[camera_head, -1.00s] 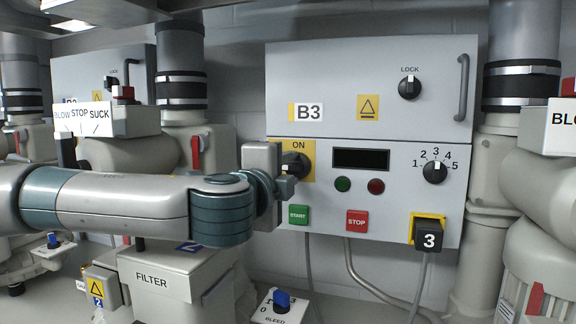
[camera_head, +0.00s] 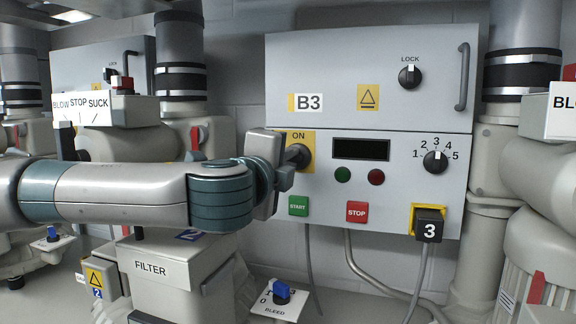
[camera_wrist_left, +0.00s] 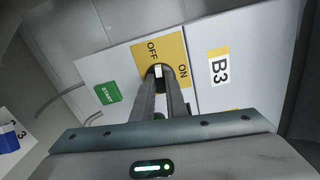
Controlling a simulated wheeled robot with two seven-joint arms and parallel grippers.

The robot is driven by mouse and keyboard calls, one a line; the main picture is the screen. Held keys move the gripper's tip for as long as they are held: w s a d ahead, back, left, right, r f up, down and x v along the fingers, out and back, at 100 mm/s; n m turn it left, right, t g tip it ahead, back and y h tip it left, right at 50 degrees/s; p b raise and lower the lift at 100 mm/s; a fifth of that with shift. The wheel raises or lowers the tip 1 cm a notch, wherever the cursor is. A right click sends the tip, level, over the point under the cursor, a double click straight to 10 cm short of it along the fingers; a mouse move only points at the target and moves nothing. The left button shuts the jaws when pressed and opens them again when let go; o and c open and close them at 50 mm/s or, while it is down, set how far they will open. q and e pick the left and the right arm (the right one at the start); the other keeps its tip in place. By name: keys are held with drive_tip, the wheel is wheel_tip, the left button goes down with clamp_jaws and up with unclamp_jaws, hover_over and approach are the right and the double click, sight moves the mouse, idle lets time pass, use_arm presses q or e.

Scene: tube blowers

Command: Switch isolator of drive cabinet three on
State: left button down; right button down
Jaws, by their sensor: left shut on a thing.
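Drive cabinet three (camera_head: 420,125) is the grey wall cabinet marked B3. Its isolator is a dark rotary knob (camera_head: 301,154) on a yellow plate (camera_head: 308,138), left of the dark display. ON shows on the plate in the head view; OFF and ON both show in the left wrist view. My left gripper (camera_head: 288,163) is at the knob, tilted, with its fingers shut on it. In the left wrist view the fingers (camera_wrist_left: 168,84) reach the knob (camera_wrist_left: 157,71), where a white mark shows. Fingers hide part of the knob, so its exact setting is unclear.
Below the isolator are a green START button (camera_head: 298,206) and a red STOP button (camera_head: 357,212). A LOCK knob (camera_head: 410,76), a numbered selector (camera_head: 435,162) and a black plug marked 3 (camera_head: 429,225) are further right. A filter box (camera_head: 160,268) stands below my arm.

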use_arm(q)
drive_tip(key=m+b, duration=0.2)
drive_tip(key=m, duration=0.1)
drive_tip(key=shift+f, duration=0.15)
drive_tip(key=m, duration=0.4)
drive_tip(key=m+b, duration=0.1)
drive_tip(key=m, duration=0.8)
drive_tip(key=shift+s+d+r, duration=0.1)
drive_tip(key=shift+d+r, duration=0.15)
drive_tip(key=shift+m, duration=0.3)
drive_tip(key=c, duration=1.8)
unclamp_jaws()
drive_tip(key=shift+o, duration=0.2)
